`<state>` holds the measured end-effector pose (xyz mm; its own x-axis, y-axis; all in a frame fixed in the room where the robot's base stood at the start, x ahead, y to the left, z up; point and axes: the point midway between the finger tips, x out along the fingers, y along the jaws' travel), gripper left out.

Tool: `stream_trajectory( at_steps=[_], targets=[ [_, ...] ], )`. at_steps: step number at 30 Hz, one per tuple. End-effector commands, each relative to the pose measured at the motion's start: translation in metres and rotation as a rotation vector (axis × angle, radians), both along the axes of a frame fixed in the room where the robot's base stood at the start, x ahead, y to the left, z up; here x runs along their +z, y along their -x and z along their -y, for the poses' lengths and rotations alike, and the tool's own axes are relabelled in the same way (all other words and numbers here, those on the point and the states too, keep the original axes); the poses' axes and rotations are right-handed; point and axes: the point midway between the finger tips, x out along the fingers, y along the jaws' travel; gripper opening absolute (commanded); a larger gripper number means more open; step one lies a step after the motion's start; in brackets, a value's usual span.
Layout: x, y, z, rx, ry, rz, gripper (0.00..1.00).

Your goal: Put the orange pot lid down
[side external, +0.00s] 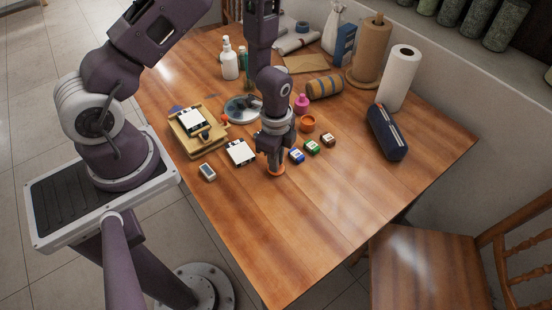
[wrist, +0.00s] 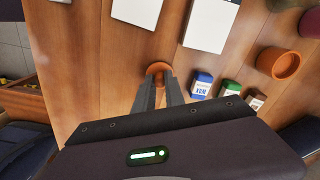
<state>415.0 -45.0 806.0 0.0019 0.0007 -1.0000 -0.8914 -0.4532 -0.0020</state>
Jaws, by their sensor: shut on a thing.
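The orange pot lid (side external: 276,170) is at my gripper's fingertips, close to the wooden tabletop. I cannot tell whether it touches the table. In the wrist view the orange lid (wrist: 158,69) shows just beyond the fingertips, partly hidden by them. My gripper (side external: 275,163) points down and is shut on the lid; its fingers (wrist: 160,84) also show in the wrist view. A small orange pot (side external: 307,124) stands open on the table, behind and to the right of my gripper; it is also at the right of the wrist view (wrist: 279,63).
Blue (side external: 296,155), green (side external: 312,147) and brown (side external: 328,140) small boxes stand right of my gripper. A white card (side external: 240,152) lies to the left. A dark blue case (side external: 386,133) lies at the right. The near tabletop (side external: 290,235) is clear.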

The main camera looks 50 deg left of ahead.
Motion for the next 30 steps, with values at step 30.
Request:
stream_trajectory(
  at_steps=[30],
  targets=[
    [0.088,-0.002,0.0,-0.001,0.0,0.007,0.36]
  ],
)
